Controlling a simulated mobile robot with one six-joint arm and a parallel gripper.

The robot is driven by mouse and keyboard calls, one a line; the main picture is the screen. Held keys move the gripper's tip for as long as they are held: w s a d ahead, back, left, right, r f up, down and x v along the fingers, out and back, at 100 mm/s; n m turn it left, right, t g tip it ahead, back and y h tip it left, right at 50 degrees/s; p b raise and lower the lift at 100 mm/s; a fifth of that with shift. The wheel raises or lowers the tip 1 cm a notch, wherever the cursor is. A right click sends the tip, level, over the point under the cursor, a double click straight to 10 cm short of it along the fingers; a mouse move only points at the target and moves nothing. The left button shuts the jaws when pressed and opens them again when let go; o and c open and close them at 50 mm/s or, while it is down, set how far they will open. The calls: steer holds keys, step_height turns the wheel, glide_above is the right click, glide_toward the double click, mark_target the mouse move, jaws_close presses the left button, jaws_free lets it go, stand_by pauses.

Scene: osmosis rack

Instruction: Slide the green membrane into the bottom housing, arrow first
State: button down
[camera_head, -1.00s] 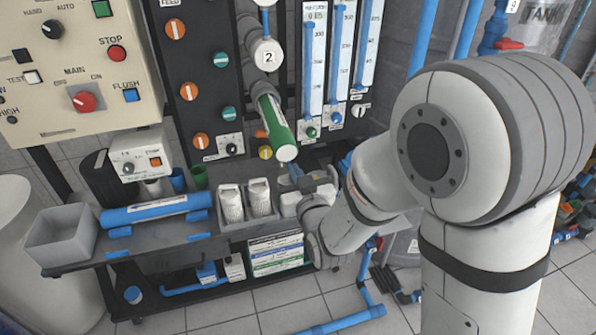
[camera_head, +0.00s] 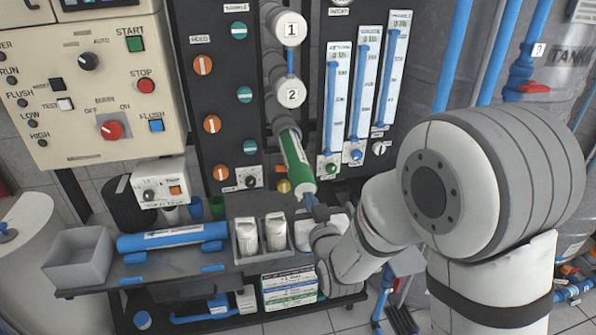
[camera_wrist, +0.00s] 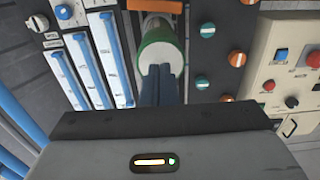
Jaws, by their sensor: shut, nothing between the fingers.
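I cannot make out an arrow. In the wrist view the shut fingers (camera_wrist: 160,78) overlap the pale end face and green rim of the membrane (camera_wrist: 158,50). They look in contact or very close; I cannot tell which.
Flow meters (camera_head: 362,88) stand right of the housings, and a panel with orange and teal knobs (camera_head: 212,124) stands left. Below is a bench with a blue tube (camera_head: 173,237), a grey bin (camera_head: 80,258) and white cartridges (camera_head: 247,236).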

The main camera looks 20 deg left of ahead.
steer(key=shift+b+x, duration=1.5)
steer(key=shift+x, duration=2.85)
steer(key=shift+b+x, duration=1.65)
steer(key=shift+x, duration=4.25)
steer(key=b+v, duration=0.2)
steer(key=v, duration=0.1)
steer(key=shift+s, duration=0.2)
steer(key=shift+b+v, duration=1.5)
steer(key=shift+v, duration=0.85)
steer(key=shift+r, duration=0.1)
